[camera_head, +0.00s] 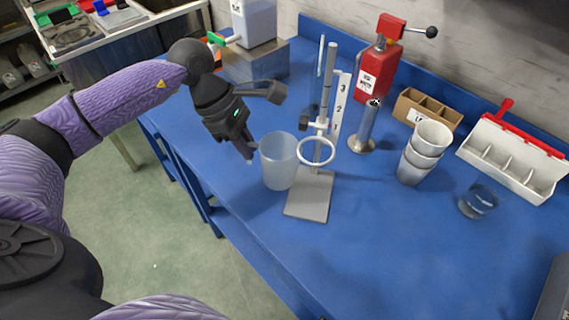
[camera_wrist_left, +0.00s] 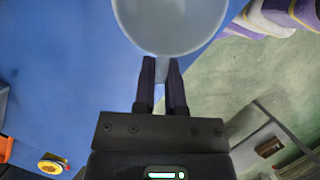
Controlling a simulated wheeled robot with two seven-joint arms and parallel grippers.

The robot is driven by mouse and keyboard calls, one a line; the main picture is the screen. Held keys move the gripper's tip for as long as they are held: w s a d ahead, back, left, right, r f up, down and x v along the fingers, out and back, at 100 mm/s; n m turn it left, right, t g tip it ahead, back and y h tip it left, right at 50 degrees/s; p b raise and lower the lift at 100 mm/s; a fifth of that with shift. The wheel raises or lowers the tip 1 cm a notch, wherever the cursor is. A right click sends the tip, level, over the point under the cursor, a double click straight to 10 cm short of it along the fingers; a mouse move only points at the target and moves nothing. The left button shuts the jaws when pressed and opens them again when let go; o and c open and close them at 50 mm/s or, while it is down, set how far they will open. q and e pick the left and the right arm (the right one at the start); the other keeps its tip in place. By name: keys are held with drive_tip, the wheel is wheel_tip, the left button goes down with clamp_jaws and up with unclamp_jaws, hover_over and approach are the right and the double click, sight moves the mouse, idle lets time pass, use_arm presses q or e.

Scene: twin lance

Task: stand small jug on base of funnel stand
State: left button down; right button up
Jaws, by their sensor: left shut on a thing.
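The small jug (camera_head: 278,162) is a translucent whitish cup. In the head view it is upright, just left of the funnel stand. The funnel stand has a flat grey base (camera_head: 311,197), an upright post and a white ring (camera_head: 316,151). My left gripper (camera_head: 250,156) is at the jug's left side, shut on its handle. In the left wrist view the two dark fingers (camera_wrist_left: 162,88) close on the handle below the jug's round body (camera_wrist_left: 170,25). Whether the jug's bottom touches the table or the base edge I cannot tell. My right gripper is not in view.
On the blue table (camera_head: 390,250), a metal cylinder (camera_head: 367,125), stacked white cups (camera_head: 424,150) and a clear glass (camera_head: 478,200) stand right of the stand. A red press (camera_head: 379,65) and divided trays (camera_head: 515,155) are behind. The front of the table is clear.

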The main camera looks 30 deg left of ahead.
sight(281, 166)
use_arm(q)
drive_tip(key=d, duration=0.4)
drive_tip(key=w+d, duration=0.1)
drive_tip(key=d, duration=0.1)
drive_tip(key=shift+d+f, duration=0.1)
drive_tip(key=shift+f, duration=0.1)
wheel_tip(281, 166, down, 3)
drive_tip(key=shift+f+b, duration=0.2)
drive_tip(key=shift+b, duration=0.15)
drive_tip(key=shift+r, duration=0.1)
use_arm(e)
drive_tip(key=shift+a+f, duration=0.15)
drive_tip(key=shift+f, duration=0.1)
use_arm(q)
drive_tip(key=c, duration=1.1)
unclamp_jaws()
drive_tip(key=shift+c, duration=0.2)
drive_tip(key=o, duration=0.4)
drive_tip(key=shift+o, duration=0.2)
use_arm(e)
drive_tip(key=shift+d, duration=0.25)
